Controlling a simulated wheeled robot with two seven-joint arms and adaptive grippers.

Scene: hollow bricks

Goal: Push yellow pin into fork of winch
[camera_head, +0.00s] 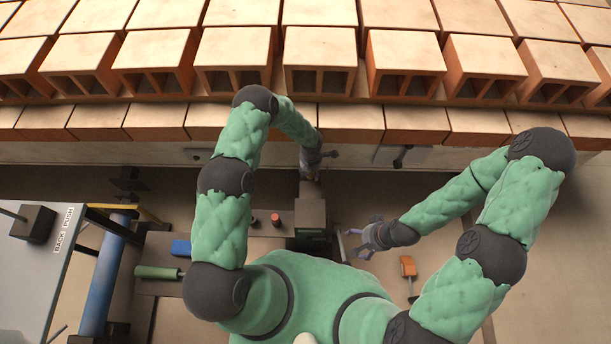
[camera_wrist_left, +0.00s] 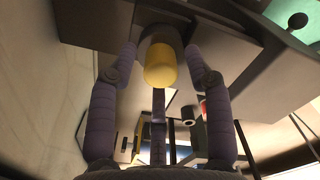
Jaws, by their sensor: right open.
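The yellow pin (camera_wrist_left: 160,66) shows in the left wrist view, its rounded end pointing at the camera. A grey-brown round part (camera_wrist_left: 160,38) surrounds its far end; I cannot tell how deep the pin sits or make out the fork. My left gripper (camera_wrist_left: 160,55) has one finger on each side of the pin, with a visible gap to the yellow. In the head view my left gripper (camera_head: 316,157) is above a dark boxy post (camera_head: 310,213), which may belong to the winch. My right gripper (camera_head: 362,240) is open and empty, right of that post.
Rows of hollow bricks (camera_head: 320,58) fill the back. A bench holds a blue-handled item (camera_head: 181,248), a green-handled tool (camera_head: 157,272) and a red-topped cylinder (camera_head: 276,219). An orange item (camera_head: 408,266) lies at right.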

